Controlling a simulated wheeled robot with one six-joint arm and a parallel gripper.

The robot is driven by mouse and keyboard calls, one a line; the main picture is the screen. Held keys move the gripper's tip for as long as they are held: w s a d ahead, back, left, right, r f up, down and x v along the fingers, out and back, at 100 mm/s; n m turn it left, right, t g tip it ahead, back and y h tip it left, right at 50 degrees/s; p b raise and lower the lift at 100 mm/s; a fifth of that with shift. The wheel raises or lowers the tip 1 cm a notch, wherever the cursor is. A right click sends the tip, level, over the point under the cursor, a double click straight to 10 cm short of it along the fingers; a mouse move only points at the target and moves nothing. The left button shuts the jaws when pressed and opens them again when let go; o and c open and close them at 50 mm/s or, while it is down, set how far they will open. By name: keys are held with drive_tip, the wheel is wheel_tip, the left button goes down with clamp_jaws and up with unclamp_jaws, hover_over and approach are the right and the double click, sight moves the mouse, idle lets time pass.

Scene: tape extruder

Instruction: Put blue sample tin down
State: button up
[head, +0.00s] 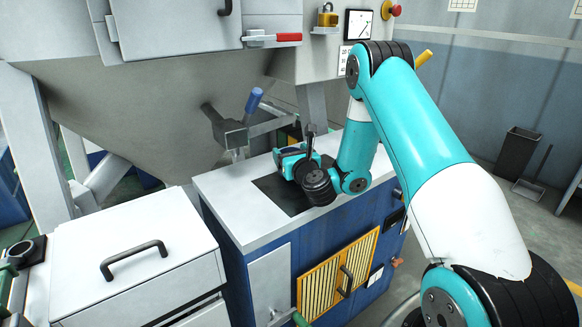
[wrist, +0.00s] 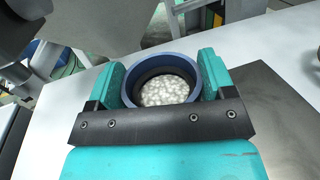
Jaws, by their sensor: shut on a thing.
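The blue sample tin (wrist: 168,66) shows in the wrist view as an open round tin with whitish granules inside. My gripper (wrist: 162,82) is shut on it, with one teal finger on each side of its wall. In the head view my gripper (head: 290,158) is over the black mat (head: 277,196) on the white top of the blue cabinet. The tin is hidden there behind the wrist and fingers. The mat also shows in the wrist view (wrist: 280,110), right of the gripper. I cannot tell whether the tin's base touches the surface.
The white cabinet top (head: 222,184) has free room left of the mat. A grey bracket with a blue-handled lever (head: 254,102) stands close behind the gripper. A large grey hopper (head: 150,100) overhangs at the back left. A white drawer unit (head: 130,250) stands at the front left.

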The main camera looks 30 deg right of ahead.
drive_tip(key=shift+f, duration=0.6)
drive_tip(key=shift+r, duration=0.15)
drive_tip(key=o, duration=1.1)
drive_tip(key=shift+f, duration=0.2)
drive_tip(key=shift+o, duration=0.2)
drive_tip(key=shift+r, duration=0.2)
